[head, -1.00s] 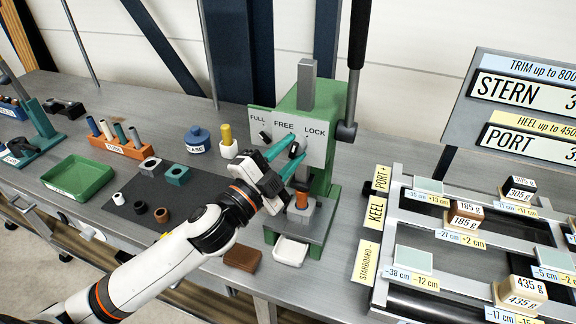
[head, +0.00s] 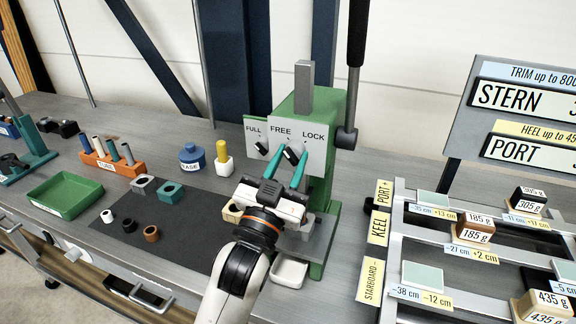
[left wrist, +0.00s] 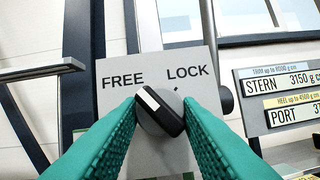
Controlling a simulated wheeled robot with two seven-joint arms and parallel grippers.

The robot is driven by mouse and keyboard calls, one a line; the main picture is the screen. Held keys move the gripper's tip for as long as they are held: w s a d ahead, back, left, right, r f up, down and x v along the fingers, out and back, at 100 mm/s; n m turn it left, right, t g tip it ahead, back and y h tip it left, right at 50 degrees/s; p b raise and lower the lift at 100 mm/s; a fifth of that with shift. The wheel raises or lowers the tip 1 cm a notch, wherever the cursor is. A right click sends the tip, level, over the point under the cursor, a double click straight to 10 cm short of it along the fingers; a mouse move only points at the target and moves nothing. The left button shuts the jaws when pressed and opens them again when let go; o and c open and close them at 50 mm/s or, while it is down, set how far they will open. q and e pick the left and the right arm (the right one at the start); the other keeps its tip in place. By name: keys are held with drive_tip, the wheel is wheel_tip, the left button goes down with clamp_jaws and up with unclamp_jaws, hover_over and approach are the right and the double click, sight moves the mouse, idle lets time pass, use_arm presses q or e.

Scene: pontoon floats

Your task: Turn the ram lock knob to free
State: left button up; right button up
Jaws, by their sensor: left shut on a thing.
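The ram lock knob (head: 292,153) is a black bar-shaped knob with a white mark, on the pale panel (head: 318,157) of the green press (head: 296,104). In the left wrist view the knob (left wrist: 160,113) is tilted, its white-marked end pointing up and left, toward the word FREE. A small tick shows below LOCK. My left gripper (head: 290,158) reaches up from below, its teal fingers on either side of the knob. In the left wrist view its fingertips (left wrist: 160,118) are shut on the knob. My right gripper is not in view.
A second knob (head: 262,147) sits close by on the left, near FULL. The press lever (head: 353,80) stands on the right. A white tray (head: 289,272) lies at the press foot. A tube rack (head: 112,164), green tray (head: 70,194) and blue jar (head: 192,158) stand left.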

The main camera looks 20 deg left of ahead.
use_arm(q)
drive_tip(key=shift+d+f+n+y, duration=0.1)
drive_tip(key=shift+n+y, duration=0.5)
drive_tip(key=shift+n, duration=0.8)
drive_tip(key=o, duration=1)
drive_tip(key=shift+c, duration=0.2)
